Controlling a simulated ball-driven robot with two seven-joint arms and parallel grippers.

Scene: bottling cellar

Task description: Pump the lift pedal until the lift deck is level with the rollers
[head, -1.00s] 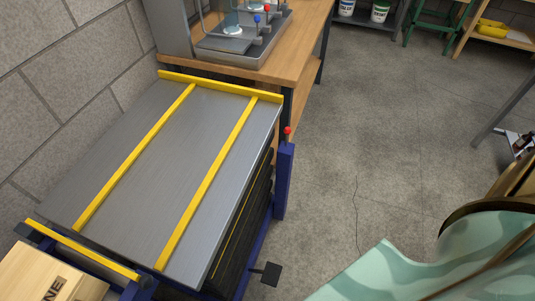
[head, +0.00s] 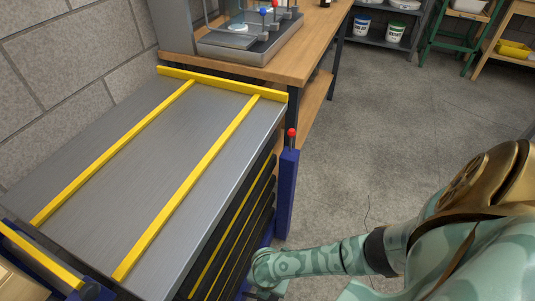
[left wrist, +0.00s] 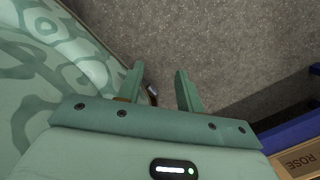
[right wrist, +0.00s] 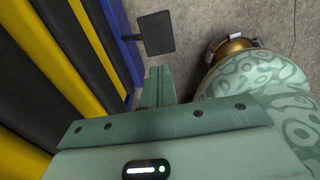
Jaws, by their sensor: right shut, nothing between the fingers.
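The lift deck (head: 140,165), a grey plate with yellow rails, stands over black bellows with yellow stripes (head: 235,225). The lift pedal (right wrist: 155,32), a flat black plate, shows in the right wrist view just ahead of my right gripper (right wrist: 160,84). That gripper is shut and empty; I cannot tell whether it touches the pedal. In the head view my right forearm reaches down beside the lift and the pedal is hidden. My left gripper (left wrist: 160,88) is open and empty over the floor. The rollers cannot be made out.
A blue post with a red knob (head: 291,132) stands at the lift's right corner. A wooden bench (head: 300,60) with a metal machine is behind the deck. A wooden crate marked ROSE (left wrist: 300,160) shows in the left wrist view. The floor (head: 400,125) to the right is clear.

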